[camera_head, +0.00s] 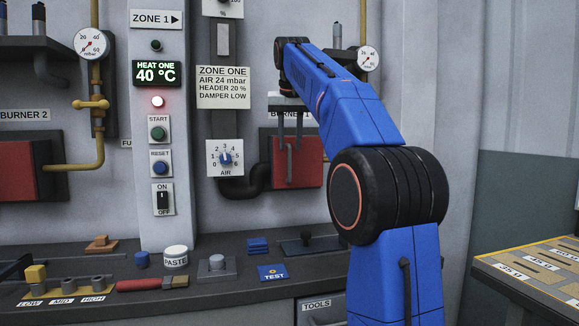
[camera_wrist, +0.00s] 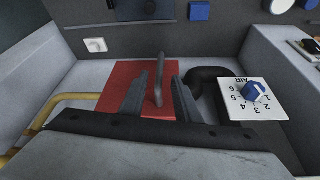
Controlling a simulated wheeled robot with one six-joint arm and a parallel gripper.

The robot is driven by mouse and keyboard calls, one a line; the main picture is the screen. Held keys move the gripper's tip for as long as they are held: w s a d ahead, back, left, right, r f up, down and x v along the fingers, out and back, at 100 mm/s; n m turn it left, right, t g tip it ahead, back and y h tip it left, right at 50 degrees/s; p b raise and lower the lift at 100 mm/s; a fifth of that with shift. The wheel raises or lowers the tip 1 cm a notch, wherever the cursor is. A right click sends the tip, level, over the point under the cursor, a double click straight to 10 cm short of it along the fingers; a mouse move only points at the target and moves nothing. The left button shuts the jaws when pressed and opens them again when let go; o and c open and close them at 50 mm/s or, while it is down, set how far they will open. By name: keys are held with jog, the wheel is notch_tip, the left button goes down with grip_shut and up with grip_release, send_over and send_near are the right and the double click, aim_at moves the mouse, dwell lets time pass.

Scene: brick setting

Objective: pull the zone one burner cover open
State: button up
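The zone one burner cover is a red panel (camera_head: 309,170) under the partly hidden BURNER 1 label in the head view. In the wrist view the red cover (camera_wrist: 112,95) carries an upright grey bar handle (camera_wrist: 159,82). My gripper (camera_head: 289,146) is in front of the cover, its fingers pointing down in the head view. In the wrist view my gripper (camera_wrist: 163,78) is open, with one finger on each side of the handle and visible gaps beside it. Whether the fingertips reach around the handle's depth is hard to tell. The cover looks closed.
The AIR dial (camera_head: 225,159) and a black curved pipe (camera_head: 238,188) are just left of the cover. A yellow pipe (camera_wrist: 52,108) shows in the wrist view. The bench (camera_head: 225,290) below holds a blue TEST card (camera_head: 272,273) and a black lever plate (camera_head: 312,244).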

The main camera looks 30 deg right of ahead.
aim_at(290, 160)
jog(key=x, duration=0.8)
jog(key=shift+w+f, duration=0.1)
jog(key=shift+f, duration=0.25)
grip_shut()
